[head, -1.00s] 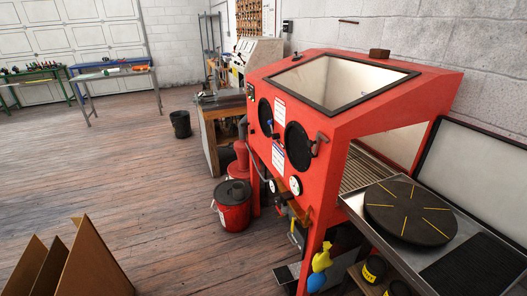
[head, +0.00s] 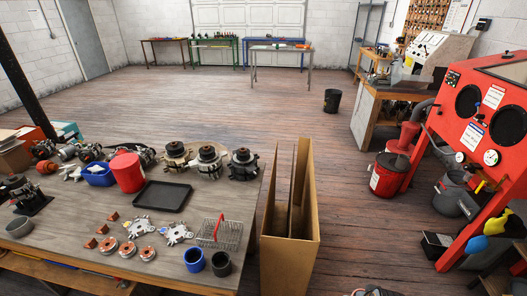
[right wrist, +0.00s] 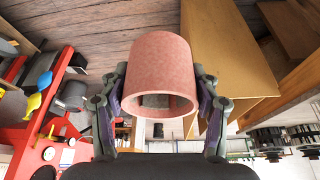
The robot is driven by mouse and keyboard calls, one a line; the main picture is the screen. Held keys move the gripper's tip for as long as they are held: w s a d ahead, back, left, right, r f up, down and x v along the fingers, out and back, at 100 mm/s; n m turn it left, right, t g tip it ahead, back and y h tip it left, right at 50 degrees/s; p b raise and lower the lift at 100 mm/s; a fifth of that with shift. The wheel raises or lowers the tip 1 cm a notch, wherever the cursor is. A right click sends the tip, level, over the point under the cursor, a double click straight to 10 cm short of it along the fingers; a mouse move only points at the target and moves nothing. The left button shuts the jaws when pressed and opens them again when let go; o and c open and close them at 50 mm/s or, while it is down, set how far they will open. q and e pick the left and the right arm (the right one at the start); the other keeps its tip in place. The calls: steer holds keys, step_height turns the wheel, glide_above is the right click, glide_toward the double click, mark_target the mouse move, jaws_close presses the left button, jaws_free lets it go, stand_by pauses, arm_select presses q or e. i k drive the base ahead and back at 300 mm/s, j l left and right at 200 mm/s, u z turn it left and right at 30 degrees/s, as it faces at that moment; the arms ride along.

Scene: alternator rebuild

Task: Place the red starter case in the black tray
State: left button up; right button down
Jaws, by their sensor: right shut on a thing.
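The red starter case (right wrist: 160,65) shows in the right wrist view as a hollow, faded-red cylinder with its open end facing the camera. My right gripper (right wrist: 161,95) is shut on it, one finger on each side. The black tray (head: 162,196) lies flat and empty on the workbench (head: 75,222) in the head view. A small dark and reddish shape shows at the bottom edge of the head view; I cannot tell whether it is my right gripper with the case. My left gripper is not in view.
A red cylinder (head: 127,172) and a blue bin (head: 98,175) stand left of the tray. Alternator parts (head: 209,160) stand behind it; a wire basket (head: 218,235) is in front. A tall open cardboard box (head: 290,240) stands beside the bench's right end. The red blasting cabinet (head: 490,120) is right.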

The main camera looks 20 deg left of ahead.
mark_target(164, 197)
steer(key=k+j+u, duration=0.1)
steer(key=j+u, duration=0.25)
steer(key=j, duration=1.2)
steer(key=i+j+u, duration=0.1)
steer(key=j+u, duration=0.3)
steer(key=j, duration=1.15)
